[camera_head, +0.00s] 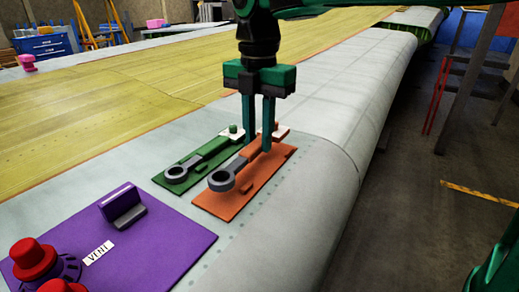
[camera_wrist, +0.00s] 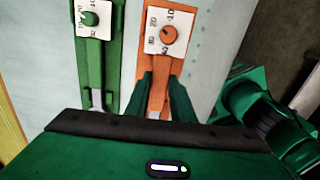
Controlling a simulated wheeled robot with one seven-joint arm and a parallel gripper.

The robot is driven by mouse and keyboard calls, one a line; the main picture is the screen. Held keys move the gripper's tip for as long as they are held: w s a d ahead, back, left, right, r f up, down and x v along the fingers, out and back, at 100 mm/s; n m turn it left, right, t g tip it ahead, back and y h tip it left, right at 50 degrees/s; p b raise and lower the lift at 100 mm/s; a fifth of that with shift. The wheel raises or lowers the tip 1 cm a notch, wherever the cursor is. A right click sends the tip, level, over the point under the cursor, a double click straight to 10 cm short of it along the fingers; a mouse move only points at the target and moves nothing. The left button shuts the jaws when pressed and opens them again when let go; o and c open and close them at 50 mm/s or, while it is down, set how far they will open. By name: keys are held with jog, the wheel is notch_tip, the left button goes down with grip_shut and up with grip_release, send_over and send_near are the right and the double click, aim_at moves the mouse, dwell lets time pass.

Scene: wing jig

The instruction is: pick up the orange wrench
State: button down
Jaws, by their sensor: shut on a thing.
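In the wrist view my gripper's fingers (camera_wrist: 161,98) stand on both sides of the orange strip, below a white dial label with an orange knob (camera_wrist: 168,35). The fingers partly hide the handle. I cannot tell any gap between wrench and plate.
A green plate (camera_head: 165,186) with a similar wrench (camera_head: 195,162) lies close on the left. A purple plate (camera_head: 165,240) with a raised block and red knobs (camera_head: 33,258) is at the front left. The wing's rounded edge (camera_head: 345,160) drops away on the right.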

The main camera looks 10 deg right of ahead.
jog(key=s+a+r, duration=0.7)
jog(key=s+a, duration=0.1)
jog(key=shift+a, duration=0.25)
jog(key=shift+f, duration=0.1)
dwell(0.8)
